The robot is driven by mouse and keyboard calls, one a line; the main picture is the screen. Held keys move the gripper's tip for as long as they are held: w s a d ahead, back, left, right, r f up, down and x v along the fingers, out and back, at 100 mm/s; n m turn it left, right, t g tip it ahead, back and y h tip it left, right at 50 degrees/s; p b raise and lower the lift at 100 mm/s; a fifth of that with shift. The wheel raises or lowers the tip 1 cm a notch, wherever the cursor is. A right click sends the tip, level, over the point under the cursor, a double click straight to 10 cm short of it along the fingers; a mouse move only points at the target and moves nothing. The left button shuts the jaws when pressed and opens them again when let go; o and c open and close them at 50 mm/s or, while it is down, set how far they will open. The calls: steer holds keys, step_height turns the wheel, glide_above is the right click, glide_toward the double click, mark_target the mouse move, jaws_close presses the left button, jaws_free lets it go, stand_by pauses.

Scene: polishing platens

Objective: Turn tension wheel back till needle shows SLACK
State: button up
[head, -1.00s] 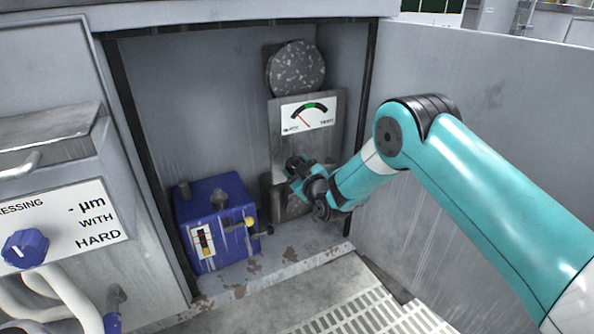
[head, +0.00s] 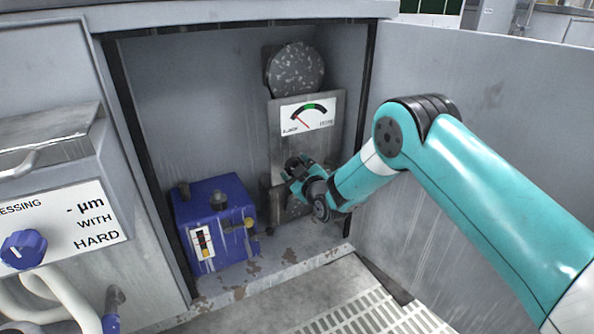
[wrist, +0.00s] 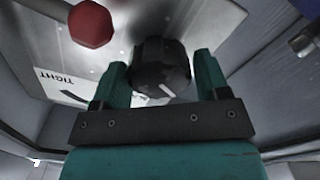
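The tension gauge (head: 308,116) is a white dial on a grey metal plate, with a black arc and a green patch at its top. Its red needle (head: 299,122) points up-left, toward the left end label, which looks like SLACK but is blurred. The dark tension wheel (wrist: 162,67), with a white mark, sits between my fingers in the wrist view. In the head view my gripper (head: 296,172) is at the plate below the dial and hides most of the wheel.
A blue box (head: 215,222) with a small indicator stands on the cabinet floor left of the plate. A speckled disc (head: 296,69) is above the dial. Cabinet walls enclose both sides.

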steer(key=shift+s, duration=0.15)
steer(key=b+v, duration=1.4)
steer(key=v, duration=0.3)
steer(key=shift+s+d, duration=0.1)
